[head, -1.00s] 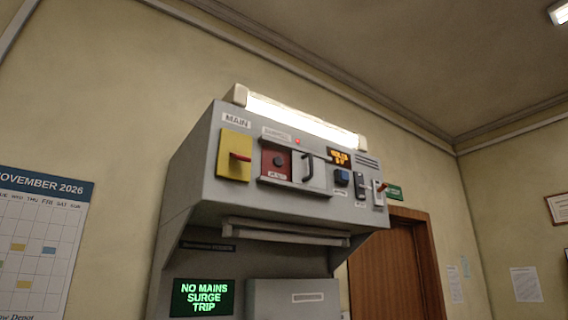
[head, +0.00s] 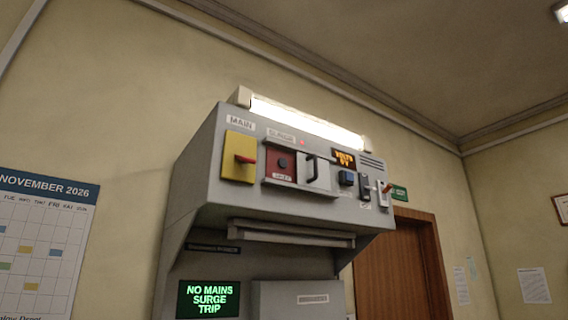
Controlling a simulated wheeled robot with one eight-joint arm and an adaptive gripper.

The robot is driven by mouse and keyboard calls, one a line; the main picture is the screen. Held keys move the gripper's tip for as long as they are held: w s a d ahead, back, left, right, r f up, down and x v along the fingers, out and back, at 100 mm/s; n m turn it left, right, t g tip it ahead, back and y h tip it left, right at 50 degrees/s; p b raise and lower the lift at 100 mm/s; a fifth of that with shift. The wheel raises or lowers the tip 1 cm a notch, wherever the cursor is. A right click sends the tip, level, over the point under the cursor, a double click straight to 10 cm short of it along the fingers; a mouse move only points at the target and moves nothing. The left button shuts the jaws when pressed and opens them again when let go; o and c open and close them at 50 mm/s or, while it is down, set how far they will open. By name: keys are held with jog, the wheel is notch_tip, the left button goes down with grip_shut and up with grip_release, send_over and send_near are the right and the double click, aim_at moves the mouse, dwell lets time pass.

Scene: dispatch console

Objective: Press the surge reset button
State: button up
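The grey console (head: 205,200) stands against the wall, seen from below. On its upper front, a red panel (head: 273,172) under the "SURGE" label (head: 281,136) carries a dark round button (head: 283,162), with a small label beneath it. A pale cover with a dark handle (head: 312,168) sits just right of the red panel, and the button is uncovered. A small red light (head: 302,142) is lit above. The screen (head: 208,299) reads "NO MAINS SURGE TRIP".
Left of the red panel is a yellow plate with a red lever (head: 245,159), labelled "MAIN". A hood lip (head: 290,236) juts below. A door (head: 400,265) stands behind at right.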

grip_shut()
dwell(1.0)
